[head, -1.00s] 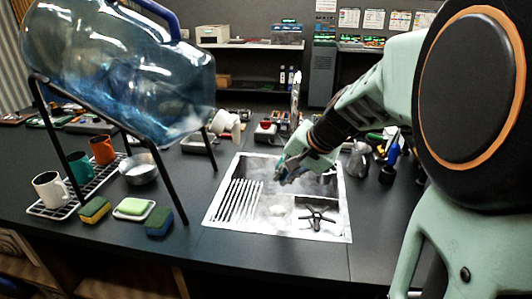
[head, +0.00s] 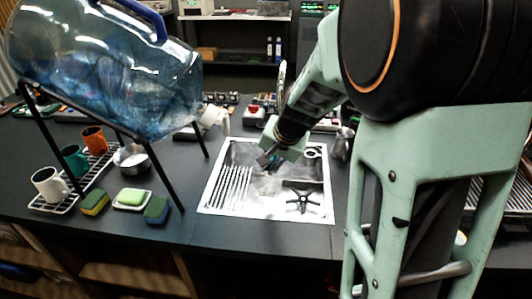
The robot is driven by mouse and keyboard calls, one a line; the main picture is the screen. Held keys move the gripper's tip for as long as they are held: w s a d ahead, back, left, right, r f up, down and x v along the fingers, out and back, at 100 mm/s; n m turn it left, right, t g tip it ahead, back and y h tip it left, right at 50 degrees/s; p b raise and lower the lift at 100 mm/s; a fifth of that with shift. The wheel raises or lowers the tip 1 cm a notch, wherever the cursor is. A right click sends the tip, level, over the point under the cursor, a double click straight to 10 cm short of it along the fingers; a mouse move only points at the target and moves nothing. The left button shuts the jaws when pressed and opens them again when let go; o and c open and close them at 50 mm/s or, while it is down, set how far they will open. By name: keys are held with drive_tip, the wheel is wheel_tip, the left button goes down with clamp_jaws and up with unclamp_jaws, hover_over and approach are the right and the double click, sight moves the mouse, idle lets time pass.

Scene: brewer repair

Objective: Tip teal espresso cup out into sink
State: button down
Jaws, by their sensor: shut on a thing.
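My gripper (head: 267,162) reaches down over the sink (head: 213,193), near its back middle, and points down and to the left. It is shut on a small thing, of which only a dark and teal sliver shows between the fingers. The sink holds a slatted rack (head: 232,187) at left and a black star-shaped part (head: 303,200) at right. Pale haze hangs in the basin.
A large blue water bottle (head: 110,70) lies tilted on a black stand at left. A white mug (head: 48,184), a teal mug (head: 73,160) and an orange mug (head: 94,140) stand on a rack. Sponges (head: 156,209) lie near the front edge. A metal pitcher (head: 343,145) stands right of the sink.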

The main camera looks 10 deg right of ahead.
drive_tip(key=shift+w+a+f+h+p, duration=0.1)
drive_tip(key=shift+a+h+p, duration=0.35)
drive_tip(key=shift+p, duration=2.85)
drive_tip(key=p, duration=0.1)
drive_tip(key=h+p, duration=0.1)
drive_tip(key=shift+f+n+g+p, duration=0.25)
drive_tip(key=shift+n+g+p, duration=0.05)
drive_tip(key=shift+p, duration=0.05)
drive_tip(key=shift+w+a+h+p, duration=0.1)
drive_tip(key=shift+h+p, duration=0.15)
drive_tip(key=shift+p, duration=0.1)
drive_tip(key=shift+a+f+g+h+b, duration=0.15)
drive_tip(key=shift+f+g+h+b, duration=0.15)
drive_tip(key=shift+f+b, duration=0.2)
drive_tip(key=shift+r, duration=0.1)
